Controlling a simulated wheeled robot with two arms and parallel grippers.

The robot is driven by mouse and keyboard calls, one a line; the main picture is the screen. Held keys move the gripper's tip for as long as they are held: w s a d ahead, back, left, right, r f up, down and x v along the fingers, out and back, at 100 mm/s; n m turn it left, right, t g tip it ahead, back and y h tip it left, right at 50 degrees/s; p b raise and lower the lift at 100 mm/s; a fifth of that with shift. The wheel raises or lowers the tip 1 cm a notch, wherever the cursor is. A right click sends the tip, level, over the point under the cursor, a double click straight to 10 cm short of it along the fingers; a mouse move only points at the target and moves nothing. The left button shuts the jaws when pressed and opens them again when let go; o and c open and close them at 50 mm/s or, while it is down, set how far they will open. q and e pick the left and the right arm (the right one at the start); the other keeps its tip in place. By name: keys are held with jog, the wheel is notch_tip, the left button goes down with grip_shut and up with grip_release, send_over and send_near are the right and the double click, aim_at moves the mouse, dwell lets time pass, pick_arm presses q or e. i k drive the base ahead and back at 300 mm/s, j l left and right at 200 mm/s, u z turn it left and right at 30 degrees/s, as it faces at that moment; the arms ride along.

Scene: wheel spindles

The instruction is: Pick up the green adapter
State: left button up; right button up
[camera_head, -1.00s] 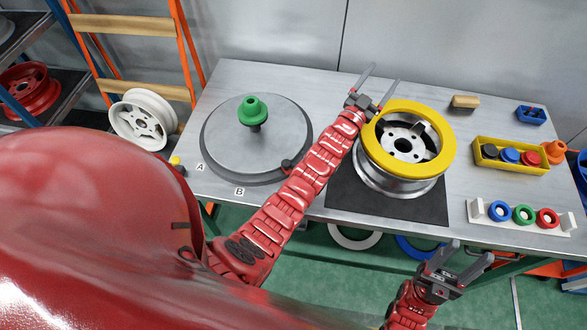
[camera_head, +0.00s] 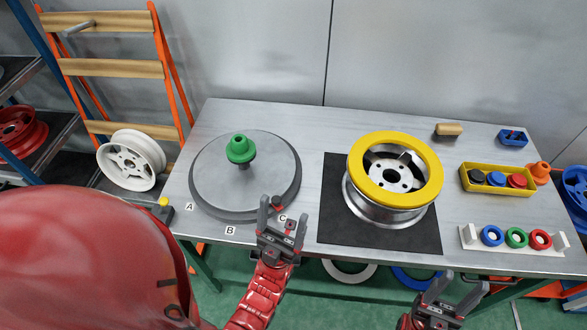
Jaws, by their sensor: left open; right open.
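The green adapter (camera_head: 240,149) is a stepped cone sitting on the short spindle at the middle of the round grey turntable (camera_head: 215,185), on the left of the table. My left gripper (camera_head: 283,213) is open and empty, at the turntable's front right edge near label C, to the right of and nearer than the adapter. My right gripper (camera_head: 460,287) is open and empty, in front of the table's front edge at the right. A second green ring-shaped part (camera_head: 516,238) is on the white rack at the right.
A silver wheel (camera_head: 385,208) with a yellow ring (camera_head: 436,160) lies on a black mat (camera_head: 333,200) mid-table.

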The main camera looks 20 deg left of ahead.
aim_at(243, 152)
jog(key=u, duration=1.2)
jog(key=i+l, duration=0.05)
